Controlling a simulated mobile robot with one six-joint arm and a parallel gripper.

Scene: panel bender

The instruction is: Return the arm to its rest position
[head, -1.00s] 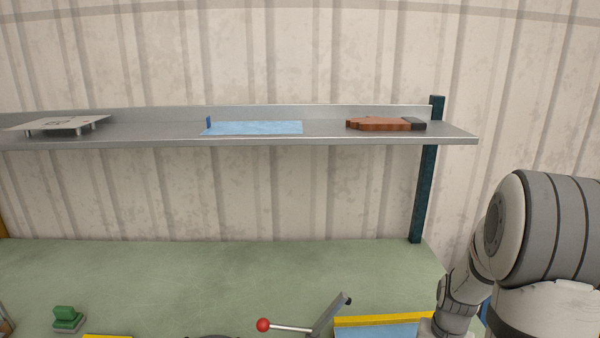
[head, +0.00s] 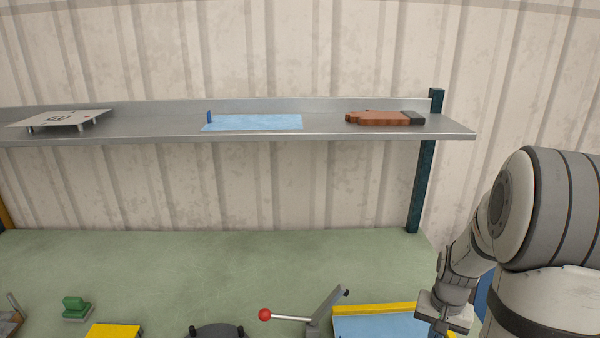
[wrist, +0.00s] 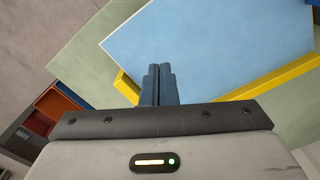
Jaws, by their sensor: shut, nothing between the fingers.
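My arm stands at the right edge of the head view, bent downward. My gripper (wrist: 159,70) shows in the wrist view with its two blue fingers together and nothing between them. It points down over a blue panel (wrist: 205,40) with yellow edging. In the head view the same blue panel (head: 375,325) lies at the front right of the bench, and the end of my arm is beside it. The fingertips are hidden in the head view.
A lever with a red knob (head: 265,314), a yellow block (head: 113,331) and a green object (head: 75,307) stand on the green bench (head: 220,265). A metal shelf (head: 330,134) above holds a blue sheet (head: 253,122) and a brown object (head: 385,118). The bench's back is clear.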

